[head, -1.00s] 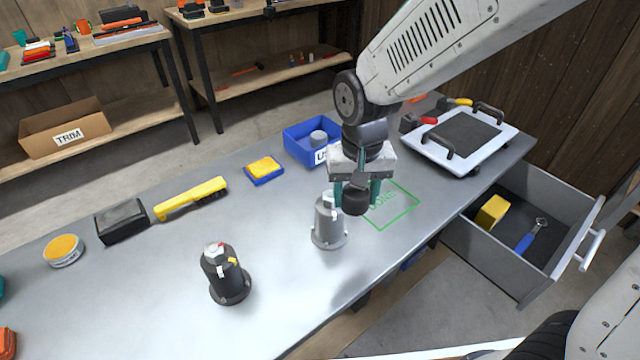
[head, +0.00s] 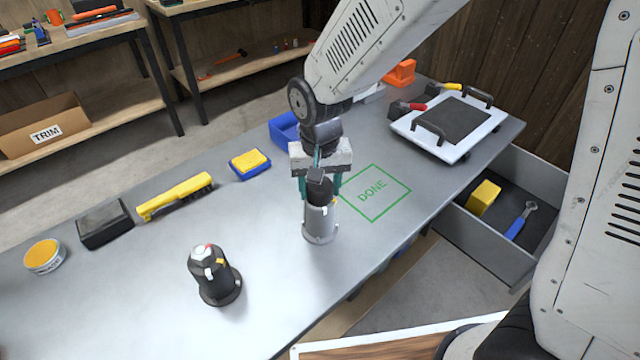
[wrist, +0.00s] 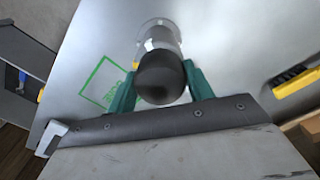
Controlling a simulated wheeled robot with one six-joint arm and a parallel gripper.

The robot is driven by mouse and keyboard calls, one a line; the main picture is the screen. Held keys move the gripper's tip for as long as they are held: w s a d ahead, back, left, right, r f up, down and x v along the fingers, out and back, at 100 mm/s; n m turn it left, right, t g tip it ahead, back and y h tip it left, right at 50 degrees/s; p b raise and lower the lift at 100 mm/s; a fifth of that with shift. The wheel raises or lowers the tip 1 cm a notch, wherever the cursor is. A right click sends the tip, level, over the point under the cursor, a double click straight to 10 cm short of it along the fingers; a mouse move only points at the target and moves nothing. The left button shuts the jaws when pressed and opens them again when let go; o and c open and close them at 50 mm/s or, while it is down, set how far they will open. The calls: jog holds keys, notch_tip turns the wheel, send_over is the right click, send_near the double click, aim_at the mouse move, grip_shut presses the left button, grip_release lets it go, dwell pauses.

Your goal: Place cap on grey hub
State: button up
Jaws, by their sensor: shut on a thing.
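The grey hub (head: 320,226) stands upright on the metal bench, left of the green DONE square. My gripper (head: 319,190) is shut on a black cap (head: 320,193), with its teal fingers on either side. In the head view the cap lines up with the hub's top; whether it touches or sits just above cannot be told. In the wrist view the cap (wrist: 161,77) fills the space between the fingers and hides much of the hub (wrist: 160,35) behind it.
A black hub (head: 215,275) with a light top stands at the front left. The green DONE square (head: 374,193) is empty. A blue bin (head: 284,129) is behind my gripper. An open drawer (head: 490,235) juts out at the right, below a white tray (head: 455,128).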

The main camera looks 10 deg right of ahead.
jog(key=o, duration=0.9)
jog(key=shift+f, duration=0.1)
jog(key=shift+o, duration=0.2)
notch_tip(320, 180, up, 12)
jog(key=s+d+r, duration=0.3)
jog(key=d, duration=0.3)
jog(key=s+d+r, duration=0.3)
jog(key=s+d, duration=0.1)
jog(key=d, duration=0.2)
jog(key=s+d+t, duration=0.1)
jog(key=s+d, duration=0.7)
jog(key=s, duration=0.4)
jog(key=shift+s+d+r, duration=0.3)
jog(key=shift+d+r, duration=0.05)
jog(key=shift+d, duration=0.05)
